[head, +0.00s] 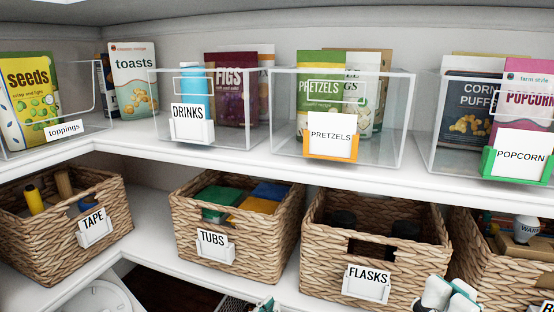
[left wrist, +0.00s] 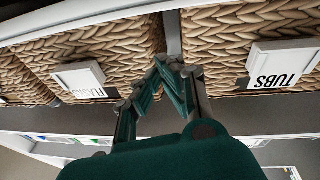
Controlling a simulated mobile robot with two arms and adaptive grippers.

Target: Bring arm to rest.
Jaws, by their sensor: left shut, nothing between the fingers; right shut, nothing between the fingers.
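My left gripper (head: 265,304) just shows at the bottom edge of the head view, below the gap between the TUBS basket (head: 225,250) and the FLASKS basket (head: 385,268). In the left wrist view, its fingers (left wrist: 168,75) are shut and empty, close to the basket fronts. My right gripper (head: 450,294) shows at the bottom right of the head view, in front of the right part of the FLASKS basket. It is shut and empty; its white and teal fingers are partly cut off by the frame edge.
Wicker baskets line the lower shelf, including the TAPE basket (head: 62,240) and a basket at far right (head: 490,265). Above, clear bins hold pouches, with labels DRINKS (head: 190,118), PRETZELS (head: 331,140) and POPCORN (head: 520,152). A round white object (head: 95,298) is at lower left.

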